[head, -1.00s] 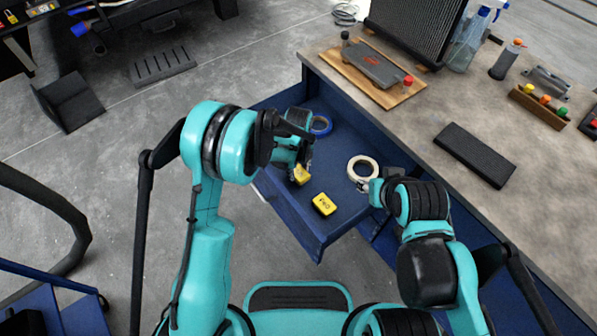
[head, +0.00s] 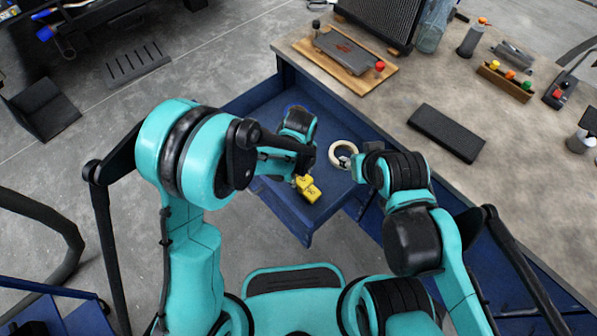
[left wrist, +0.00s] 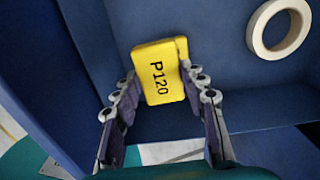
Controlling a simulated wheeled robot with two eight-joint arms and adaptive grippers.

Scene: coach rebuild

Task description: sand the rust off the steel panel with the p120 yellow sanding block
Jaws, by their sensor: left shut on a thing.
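The yellow P120 sanding block (left wrist: 157,75) sits between the fingers of my left gripper (left wrist: 160,88), with its label facing the left wrist camera. My left gripper is shut on it, in the open blue drawer. A second yellow block (head: 312,194) shows close beside it in the head view; in the left wrist view only a yellow edge (left wrist: 182,48) peeks out behind. The grey steel panel (head: 347,50) with a reddish-brown rust patch lies on a wooden board (head: 310,48) on the bench. My right gripper (head: 350,165) is near the tape roll; its fingers are too small to judge.
The drawer (head: 262,100) also holds a cream tape roll (head: 343,153) and a blue ring (head: 294,108), partly hidden by my arm. A dark pad (head: 446,133) lies on the workbench (head: 400,105). A radiator (head: 385,18) stands behind the panel.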

